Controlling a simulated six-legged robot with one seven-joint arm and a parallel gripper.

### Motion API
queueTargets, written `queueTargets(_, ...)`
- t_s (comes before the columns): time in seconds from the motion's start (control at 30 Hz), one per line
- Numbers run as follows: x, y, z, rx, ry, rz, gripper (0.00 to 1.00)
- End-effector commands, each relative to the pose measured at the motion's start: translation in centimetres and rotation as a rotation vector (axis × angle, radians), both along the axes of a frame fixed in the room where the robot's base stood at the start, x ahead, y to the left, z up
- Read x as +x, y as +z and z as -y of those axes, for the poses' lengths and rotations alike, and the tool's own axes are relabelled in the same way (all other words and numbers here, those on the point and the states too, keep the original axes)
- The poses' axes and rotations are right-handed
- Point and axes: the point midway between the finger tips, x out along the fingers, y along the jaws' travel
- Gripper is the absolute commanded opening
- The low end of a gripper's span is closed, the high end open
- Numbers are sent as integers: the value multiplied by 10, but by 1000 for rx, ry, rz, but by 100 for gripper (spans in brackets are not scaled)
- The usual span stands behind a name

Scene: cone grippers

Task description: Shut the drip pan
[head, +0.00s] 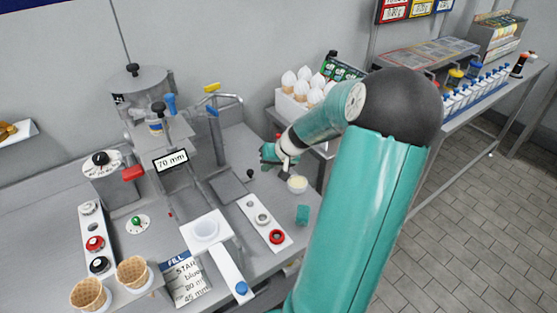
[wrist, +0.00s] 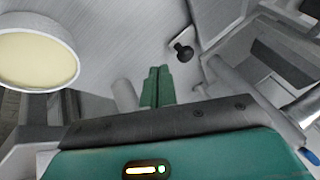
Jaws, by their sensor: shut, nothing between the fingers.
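My gripper (head: 270,155) is shut and empty, above the counter on the right side of the machine. In the wrist view its teal fingertips (wrist: 157,85) are together. A small black knob (head: 250,173) shows just left of and below the gripper; in the wrist view the knob (wrist: 183,50) sits on a pale plate, a little beyond and right of the fingertips, apart from them. A flat dark grey plate (head: 228,186) lies left of the knob and may be the drip pan. I cannot tell how far it stands out.
A white bowl of cream-coloured stuff (head: 297,184) stands right of the gripper; it is close at left in the wrist view (wrist: 38,55). A blue-handled tap post (head: 213,135) stands left.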

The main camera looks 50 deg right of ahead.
Motion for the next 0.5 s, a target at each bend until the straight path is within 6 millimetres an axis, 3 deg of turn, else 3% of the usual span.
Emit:
queueTargets(0.2,15,-4,-15,2,1,-1,0)
queueTargets(0.5,16,-4,-15,1,0,-1,0)
